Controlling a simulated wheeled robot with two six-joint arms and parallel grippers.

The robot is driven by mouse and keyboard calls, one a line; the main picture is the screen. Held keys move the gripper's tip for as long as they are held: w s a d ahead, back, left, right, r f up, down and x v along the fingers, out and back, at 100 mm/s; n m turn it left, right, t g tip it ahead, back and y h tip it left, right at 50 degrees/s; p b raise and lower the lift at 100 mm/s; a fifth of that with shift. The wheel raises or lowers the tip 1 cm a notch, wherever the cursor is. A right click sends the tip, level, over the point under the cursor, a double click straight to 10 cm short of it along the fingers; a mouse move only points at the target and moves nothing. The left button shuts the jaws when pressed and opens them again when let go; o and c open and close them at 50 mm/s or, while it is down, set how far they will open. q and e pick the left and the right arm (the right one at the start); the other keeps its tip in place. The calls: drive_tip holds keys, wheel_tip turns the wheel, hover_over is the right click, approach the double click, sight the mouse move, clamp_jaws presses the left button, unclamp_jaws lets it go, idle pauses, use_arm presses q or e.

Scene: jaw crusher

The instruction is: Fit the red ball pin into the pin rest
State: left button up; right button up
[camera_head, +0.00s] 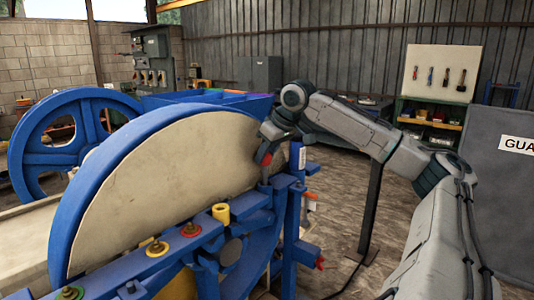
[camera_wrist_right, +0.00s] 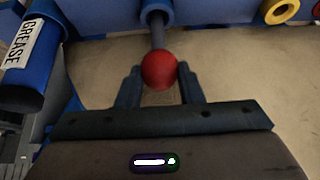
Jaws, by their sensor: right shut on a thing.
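The red ball pin (camera_wrist_right: 160,70) has a round red head and a grey shank; its red head also shows in the head view (camera_head: 264,159). My right gripper (camera_wrist_right: 160,88) is shut on the pin, with one dark finger on each side of the ball. The shank points away from the gripper to a blue round socket (camera_wrist_right: 157,10), apparently the pin rest. The shank's end meets or overlaps the socket; I cannot tell how deep it sits. In the head view the gripper (camera_head: 268,150) is above the right end of the blue beam. My left gripper is not in view.
A pale disc (camera_head: 160,190) with a blue rim stands left of the gripper. A blue cylinder labelled GREASE (camera_wrist_right: 32,50) is close by. Floor to the right is mostly open.

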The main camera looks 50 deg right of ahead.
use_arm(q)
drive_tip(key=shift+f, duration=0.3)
use_arm(e)
drive_tip(key=shift+f, duration=0.3)
drive_tip(key=shift+f+b, duration=0.25)
drive_tip(key=shift+b, duration=0.25)
drive_tip(key=shift+f+b, duration=0.6)
drive_tip(key=shift+f, duration=0.25)
drive_tip(key=shift+f+b, duration=0.2)
drive_tip(key=shift+b, duration=0.2)
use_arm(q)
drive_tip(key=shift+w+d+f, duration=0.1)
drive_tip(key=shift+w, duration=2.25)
use_arm(e)
drive_tip(key=shift+f, duration=0.15)
use_arm(q)
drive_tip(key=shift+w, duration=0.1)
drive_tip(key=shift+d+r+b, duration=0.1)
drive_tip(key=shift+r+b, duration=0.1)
drive_tip(key=shift+b, duration=0.2)
use_arm(e)
drive_tip(key=shift+f, duration=0.2)
